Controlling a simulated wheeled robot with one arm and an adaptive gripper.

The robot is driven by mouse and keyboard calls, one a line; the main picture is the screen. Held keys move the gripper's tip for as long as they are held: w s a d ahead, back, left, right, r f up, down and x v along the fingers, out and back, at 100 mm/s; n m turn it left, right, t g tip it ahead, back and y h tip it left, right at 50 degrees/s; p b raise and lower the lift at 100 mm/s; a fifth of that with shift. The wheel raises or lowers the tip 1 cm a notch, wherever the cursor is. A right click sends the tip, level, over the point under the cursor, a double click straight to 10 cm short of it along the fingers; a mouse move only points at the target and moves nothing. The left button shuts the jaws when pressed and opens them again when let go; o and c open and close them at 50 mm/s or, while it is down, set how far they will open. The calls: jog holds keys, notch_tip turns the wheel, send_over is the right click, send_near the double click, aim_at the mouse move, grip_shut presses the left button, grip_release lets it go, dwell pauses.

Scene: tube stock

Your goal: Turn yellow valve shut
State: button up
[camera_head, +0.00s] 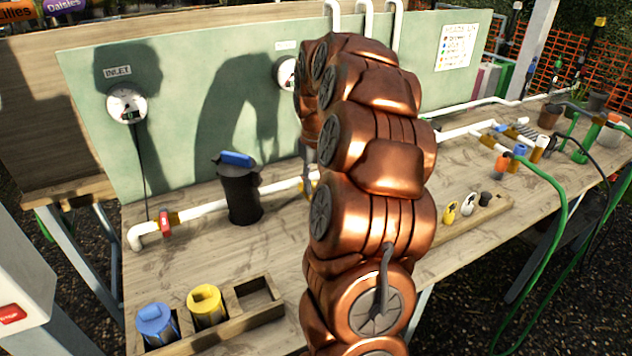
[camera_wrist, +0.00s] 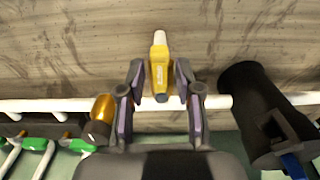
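The yellow valve handle (camera_wrist: 159,72) shows in the wrist view, with a pale tip at its far end. It stands across the white pipe (camera_wrist: 60,105) in that picture. My gripper (camera_wrist: 160,82) has one finger on each side of the handle, with narrow gaps, so it appears open around it. I cannot tell for sure whether either pad touches. In the head view only a bit of the yellow valve (camera_head: 312,187) shows beside my copper arm. The arm hides most of my gripper there.
A black canister with a blue top (camera_head: 240,190) stands left of the valve on the pipe. A red valve (camera_head: 165,224) is farther left. A wooden holder (camera_head: 240,316) with blue and yellow cartridges is at the bench front. A green board with gauges stands behind.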

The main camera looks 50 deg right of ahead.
grip_shut()
dwell(0.5)
